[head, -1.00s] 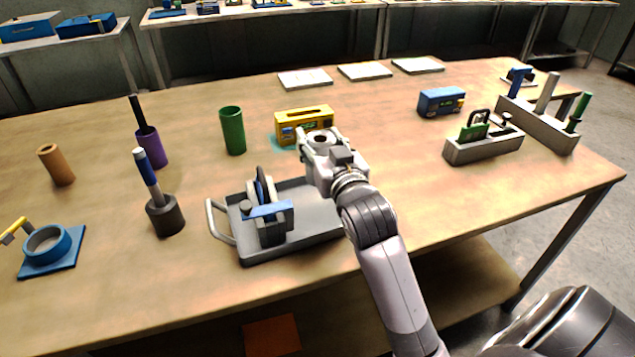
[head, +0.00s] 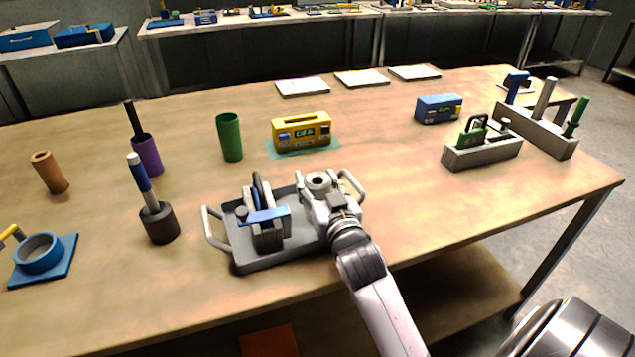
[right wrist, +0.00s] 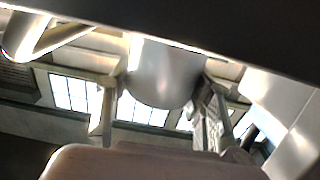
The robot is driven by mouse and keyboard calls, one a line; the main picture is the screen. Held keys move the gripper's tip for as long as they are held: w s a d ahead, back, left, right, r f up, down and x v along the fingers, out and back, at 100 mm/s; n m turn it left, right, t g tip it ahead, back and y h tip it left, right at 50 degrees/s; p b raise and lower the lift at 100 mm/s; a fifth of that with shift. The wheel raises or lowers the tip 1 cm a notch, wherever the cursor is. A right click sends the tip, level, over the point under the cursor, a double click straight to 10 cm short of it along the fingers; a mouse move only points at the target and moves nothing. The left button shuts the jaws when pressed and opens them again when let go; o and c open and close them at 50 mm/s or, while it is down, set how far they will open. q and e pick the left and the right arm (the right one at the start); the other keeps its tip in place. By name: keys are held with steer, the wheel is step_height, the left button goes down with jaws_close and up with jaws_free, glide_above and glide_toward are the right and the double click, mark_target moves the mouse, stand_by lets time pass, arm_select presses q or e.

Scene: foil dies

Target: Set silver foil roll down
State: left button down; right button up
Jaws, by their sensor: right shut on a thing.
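My right gripper (head: 322,198) is over the right part of the grey tray (head: 248,263) and is shut on the silver foil roll (head: 318,179). The roll's round top end with a dark hole shows at the gripper; its lower part is hidden, so I cannot tell whether it touches the tray. In the right wrist view, the roll (right wrist: 165,75) is a smooth silver cylinder in the middle. My left gripper is not in view.
A dispenser with a blue bar (head: 266,217) stands on the tray's left part. Behind are a green cup (head: 229,138) and a yellow die (head: 302,133) on a teal patch. A grey caddy (head: 483,152) stands right. The table between tray and caddy is clear.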

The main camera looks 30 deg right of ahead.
steer(key=o, duration=1.3)
steer(key=shift+f, duration=0.1)
steer(key=v, duration=1.2)
steer(key=shift+b, duration=0.4)
